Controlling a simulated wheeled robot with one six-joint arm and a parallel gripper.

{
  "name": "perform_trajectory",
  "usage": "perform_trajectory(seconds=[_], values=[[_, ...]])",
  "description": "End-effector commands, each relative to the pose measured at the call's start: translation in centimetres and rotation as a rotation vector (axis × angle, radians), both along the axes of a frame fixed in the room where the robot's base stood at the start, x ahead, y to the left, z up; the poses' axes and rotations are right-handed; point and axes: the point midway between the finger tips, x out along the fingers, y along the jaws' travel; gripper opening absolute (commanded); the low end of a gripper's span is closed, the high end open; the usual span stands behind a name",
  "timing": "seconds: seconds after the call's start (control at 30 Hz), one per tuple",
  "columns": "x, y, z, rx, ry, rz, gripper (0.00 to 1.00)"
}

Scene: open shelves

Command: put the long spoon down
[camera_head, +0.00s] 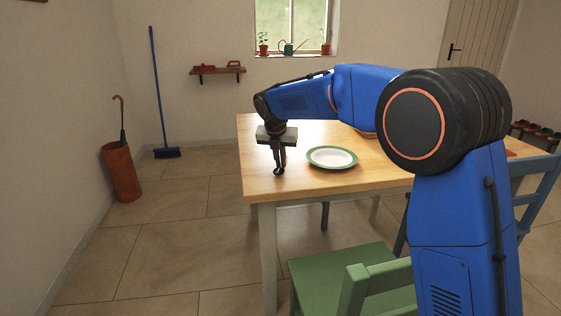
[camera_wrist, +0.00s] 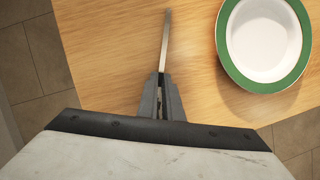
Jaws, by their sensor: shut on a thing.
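My gripper (camera_head: 279,171) points down over the left part of the wooden table (camera_head: 262,184). In the wrist view, my gripper (camera_wrist: 162,100) is shut on a thin, straight grey-brown handle, which I take to be the long spoon (camera_wrist: 166,40). The handle sticks out beyond the fingertips over the table top. The rest of the spoon is hidden by the fingers and wrist. I cannot tell whether the spoon touches the table. In the head view the spoon cannot be made out.
A white plate with a green rim (camera_head: 332,157) lies on the table just right of my gripper; it also shows in the wrist view (camera_wrist: 236,60). A green chair (camera_head: 340,278) stands at the near side. Bare wood lies around the gripper, near the table's left edge.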

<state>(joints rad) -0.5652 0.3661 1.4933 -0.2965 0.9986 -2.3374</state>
Motion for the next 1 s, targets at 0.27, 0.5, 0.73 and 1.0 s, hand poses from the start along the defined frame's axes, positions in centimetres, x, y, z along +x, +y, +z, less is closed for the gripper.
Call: perform_trajectory(seconds=[0.27,0.5,0.73,1.0], values=[[0.0,0.0,-0.2,0.000,0.000,0.000,0.25],[0.0,0.0,-0.1,0.000,0.000,0.000,0.25],[-0.7,0.2,2.0,0.002,-0.002,0.001,0.25],[-2.7,0.4,6.7,0.001,-0.002,0.000,0.25]])
